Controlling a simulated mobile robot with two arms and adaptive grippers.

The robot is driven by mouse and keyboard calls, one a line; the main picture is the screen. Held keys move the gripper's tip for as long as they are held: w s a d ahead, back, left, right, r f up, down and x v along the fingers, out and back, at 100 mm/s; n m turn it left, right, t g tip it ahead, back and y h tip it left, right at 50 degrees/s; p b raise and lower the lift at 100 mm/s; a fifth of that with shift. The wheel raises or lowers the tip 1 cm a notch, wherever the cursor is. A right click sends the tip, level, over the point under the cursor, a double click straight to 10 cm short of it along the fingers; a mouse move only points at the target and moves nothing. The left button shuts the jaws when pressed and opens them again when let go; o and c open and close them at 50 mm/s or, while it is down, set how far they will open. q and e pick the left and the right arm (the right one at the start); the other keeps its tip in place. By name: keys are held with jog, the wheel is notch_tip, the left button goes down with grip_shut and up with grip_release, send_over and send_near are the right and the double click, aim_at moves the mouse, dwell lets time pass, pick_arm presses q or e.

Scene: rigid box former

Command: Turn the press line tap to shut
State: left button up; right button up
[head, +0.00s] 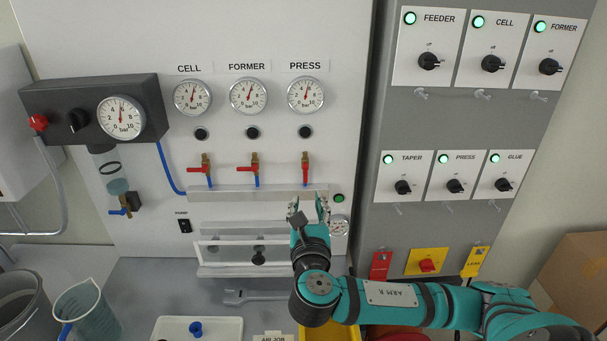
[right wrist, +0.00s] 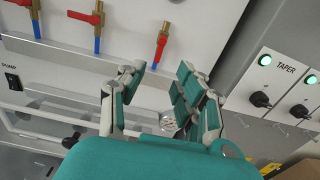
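The press line tap (head: 305,168) is under the PRESS gauge (head: 306,95). Its red handle points down, in line with the pipe. It also shows in the right wrist view (right wrist: 161,46), ahead of the fingers and apart from them. The former tap (head: 254,169) and the cell tap (head: 204,169) have their red handles lying crosswise, toward the left. My right gripper (head: 309,206) is just below the press tap, fingers pointing up at the panel. In the right wrist view the fingers (right wrist: 160,82) stand apart with nothing between them. My left gripper is not in view.
A pale ledge (head: 262,192) runs below the taps, close to my right fingertips. A small gauge (head: 339,226) is just right of the gripper. The grey switch cabinet (head: 365,210) stands to the right.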

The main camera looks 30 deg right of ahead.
aim_at(306, 175)
jog(key=p+x, duration=0.2)
jog(key=x, duration=0.7)
jog(key=shift+w+r, duration=0.1)
jog(key=shift+w, duration=0.1)
jog(key=shift+w+d, duration=0.3)
jog(key=shift+w, duration=0.05)
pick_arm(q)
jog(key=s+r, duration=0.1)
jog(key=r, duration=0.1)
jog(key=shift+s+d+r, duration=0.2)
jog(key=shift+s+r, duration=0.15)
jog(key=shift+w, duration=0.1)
pick_arm(e)
grip_shut()
